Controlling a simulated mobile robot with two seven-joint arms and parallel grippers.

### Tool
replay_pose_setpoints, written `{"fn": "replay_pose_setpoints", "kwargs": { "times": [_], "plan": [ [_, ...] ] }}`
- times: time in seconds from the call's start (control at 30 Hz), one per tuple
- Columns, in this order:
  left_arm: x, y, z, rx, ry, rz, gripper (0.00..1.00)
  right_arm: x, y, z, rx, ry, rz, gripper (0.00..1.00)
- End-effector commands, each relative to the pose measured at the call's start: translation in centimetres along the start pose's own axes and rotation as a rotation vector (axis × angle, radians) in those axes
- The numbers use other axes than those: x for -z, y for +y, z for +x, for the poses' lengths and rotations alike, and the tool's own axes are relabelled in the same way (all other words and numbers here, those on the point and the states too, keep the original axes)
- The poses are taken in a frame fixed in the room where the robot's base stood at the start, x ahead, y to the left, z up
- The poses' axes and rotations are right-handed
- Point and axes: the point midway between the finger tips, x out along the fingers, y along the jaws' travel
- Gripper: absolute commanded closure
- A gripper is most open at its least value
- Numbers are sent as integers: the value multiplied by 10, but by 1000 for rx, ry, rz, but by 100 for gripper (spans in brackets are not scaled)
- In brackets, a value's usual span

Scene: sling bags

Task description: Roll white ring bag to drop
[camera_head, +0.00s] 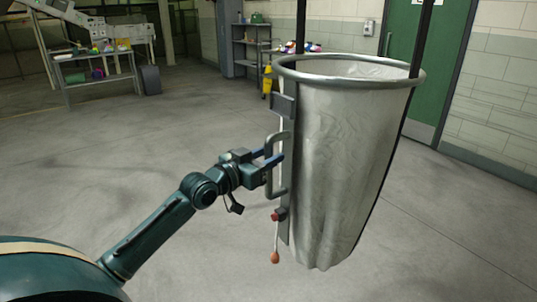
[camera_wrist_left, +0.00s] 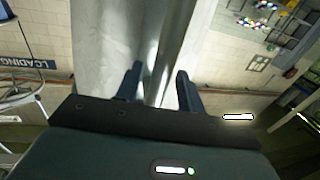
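A white bag (camera_head: 340,150) hangs open-mouthed from a round grey metal ring (camera_head: 425,78), held up by dark straps. A grey C-shaped handle (camera_head: 281,192) sits on a vertical plate on the bag's left side. Below the handle are a red part (camera_head: 279,215) and a dangling cord with an orange end (camera_head: 275,257). My left gripper (camera_head: 274,158) is at the handle, its blue fingers reaching around the upright bar. In the left wrist view the fingers (camera_wrist_left: 158,82) stand apart, with a pale bar between them; firm contact cannot be told. My right gripper is not in view.
A grey shelf unit (camera_head: 251,42) and a yellow object (camera_head: 267,82) stand behind the bag. A workbench (camera_head: 98,80) with coloured items is at the back left. A green door (camera_head: 408,50) is at the back right. The concrete floor around the bag is clear.

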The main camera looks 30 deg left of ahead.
Motion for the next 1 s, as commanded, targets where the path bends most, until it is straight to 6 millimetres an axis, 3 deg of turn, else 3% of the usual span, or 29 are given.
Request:
{"fn": "replay_pose_setpoints", "kwargs": {
  "times": [0.37,0.83,1.0],
  "plan": [
    [0,0,6,-1,0,-1,61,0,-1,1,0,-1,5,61],
    [0,0,6,-1,-1,0,98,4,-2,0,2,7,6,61],
    [0,0,6,-1,-1,0,100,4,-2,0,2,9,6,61]
  ]
}}
